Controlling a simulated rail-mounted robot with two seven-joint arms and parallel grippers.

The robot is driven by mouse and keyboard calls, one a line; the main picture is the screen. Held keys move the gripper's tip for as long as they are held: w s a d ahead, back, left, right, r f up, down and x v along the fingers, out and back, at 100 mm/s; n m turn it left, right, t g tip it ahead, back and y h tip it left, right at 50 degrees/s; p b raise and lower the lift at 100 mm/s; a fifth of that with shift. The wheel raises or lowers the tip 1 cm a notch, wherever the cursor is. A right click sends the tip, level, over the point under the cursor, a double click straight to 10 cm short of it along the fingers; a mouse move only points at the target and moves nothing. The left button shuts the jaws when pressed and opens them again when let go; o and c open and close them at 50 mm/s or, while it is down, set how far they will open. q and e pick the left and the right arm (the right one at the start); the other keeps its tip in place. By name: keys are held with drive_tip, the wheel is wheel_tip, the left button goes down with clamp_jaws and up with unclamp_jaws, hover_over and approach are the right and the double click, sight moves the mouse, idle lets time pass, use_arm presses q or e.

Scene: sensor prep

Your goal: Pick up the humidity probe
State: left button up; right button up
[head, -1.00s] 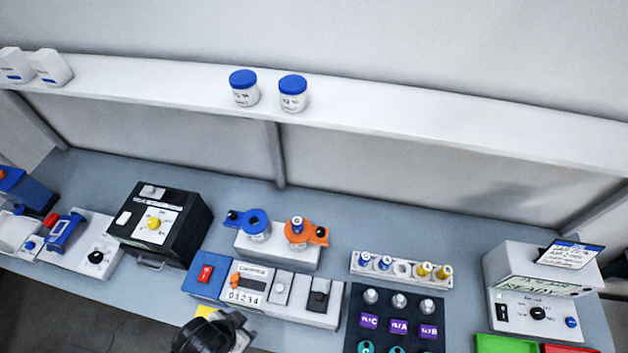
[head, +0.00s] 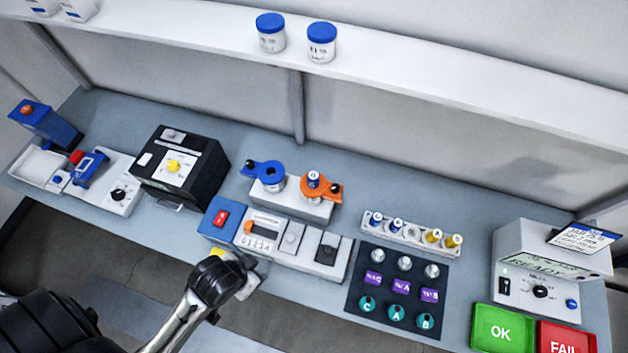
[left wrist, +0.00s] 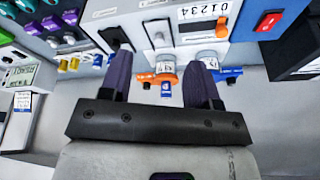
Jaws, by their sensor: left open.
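Purple pieces (head: 401,286) with white lettering stand in a row on a black mat (head: 353,301); the lettering is too small for me to tell which piece, if any, is the humidity probe. Silver knobs (head: 404,263) are behind them and teal round pieces (head: 396,313) in front. My left gripper (head: 228,277) is at the bench's front edge, left of the mat and before the grey counter unit. In the left wrist view, its two fingers (left wrist: 162,72) are apart with nothing gripped between them. My right gripper is not in view.
A grey unit (head: 291,238) with a red switch stands near the gripper. Behind it are blue (head: 263,172) and orange (head: 321,188) holders. A vial rack (head: 412,236) stands behind the mat. Green OK (head: 503,328) and red FAIL (head: 566,338) bins are at the right front.

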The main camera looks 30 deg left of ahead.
use_arm(q)
drive_tip(key=shift+o, duration=0.2)
drive_tip(key=shift+o, duration=1)
